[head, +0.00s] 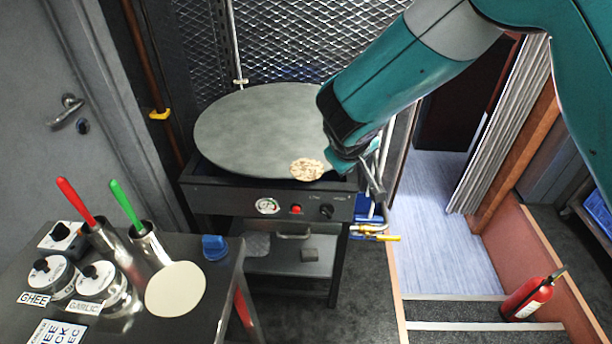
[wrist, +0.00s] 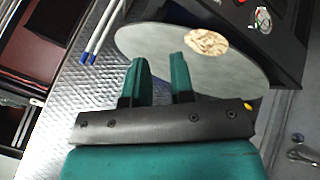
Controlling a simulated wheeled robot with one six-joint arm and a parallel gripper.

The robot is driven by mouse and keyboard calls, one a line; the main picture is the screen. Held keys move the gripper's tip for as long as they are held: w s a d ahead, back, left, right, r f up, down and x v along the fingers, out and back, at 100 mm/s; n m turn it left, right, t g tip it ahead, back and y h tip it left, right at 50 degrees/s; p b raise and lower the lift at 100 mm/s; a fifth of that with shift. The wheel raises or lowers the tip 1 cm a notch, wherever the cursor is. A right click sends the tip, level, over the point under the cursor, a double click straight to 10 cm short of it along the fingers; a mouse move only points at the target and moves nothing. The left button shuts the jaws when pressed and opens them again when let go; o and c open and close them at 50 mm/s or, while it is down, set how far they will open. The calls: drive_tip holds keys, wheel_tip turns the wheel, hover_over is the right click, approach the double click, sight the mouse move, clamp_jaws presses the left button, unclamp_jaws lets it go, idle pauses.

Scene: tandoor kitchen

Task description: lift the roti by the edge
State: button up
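The roti (head: 307,169) is a small browned flatbread lying flat near the front edge of the round grey griddle plate (head: 250,125). It also shows in the wrist view (wrist: 207,42), beyond and to the right of the fingertips. My gripper (wrist: 160,58) is open, with its two teal fingers apart and nothing between them. In the head view my gripper (head: 345,162) is by the plate's right front edge, just right of the roti. The arm partly hides the fingers there, and I cannot tell whether one touches the roti.
The griddle stand has a gauge and knobs (head: 297,209) on its front. A steel counter at the lower left holds a pale dough round (head: 176,289), lidded pots (head: 98,280) and red- and green-handled tools. A red fire extinguisher (head: 528,299) stands at the right.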

drive_tip(key=w+a+f+n+t+h+p, duration=0.2)
drive_tip(key=w+a+f+n+t, duration=0.3)
drive_tip(key=f, duration=0.4)
drive_tip(key=n+t+y+b, duration=0.1)
drive_tip(key=n+t+y, duration=0.2)
drive_tip(key=n+t, duration=0.3)
approach(307, 176)
drive_tip(key=w+b, duration=0.4)
drive_tip(key=w+f+b, duration=0.1)
drive_tip(key=w+b, duration=0.1)
drive_tip(key=w, duration=0.1)
drive_tip(key=shift+w+r, duration=0.3)
drive_tip(key=shift+w, duration=0.25)
drive_tip(key=shift+c, duration=0.2)
